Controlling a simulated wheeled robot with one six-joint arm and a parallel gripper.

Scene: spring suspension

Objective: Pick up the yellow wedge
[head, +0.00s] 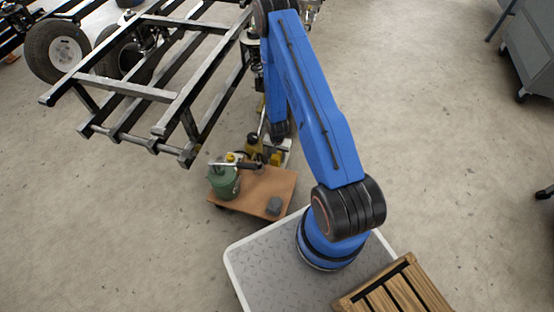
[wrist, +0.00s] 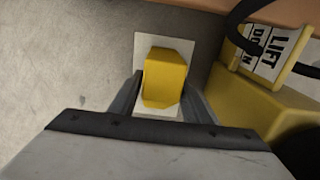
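The yellow wedge (wrist: 167,76) sits on a white square pad (wrist: 148,42) in the wrist view. My gripper (wrist: 164,82) has one dark finger on each side of the wedge, its tips beside the lower part of the wedge in the picture. Narrow strips of pad show between the fingers and the wedge, so the gripper looks open around it. In the head view, my blue arm reaches to yellow parts beyond the brown board. There I cannot tell the wedge from the other yellow parts.
A yellow device with a "LIFT DOWN" label (wrist: 264,52) and a black cable stands close on the right in the wrist view. A brown board (head: 255,190) carries a green canister (head: 225,182) and a small grey block (head: 273,206). A metal trailer frame (head: 130,92) overhangs at left.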

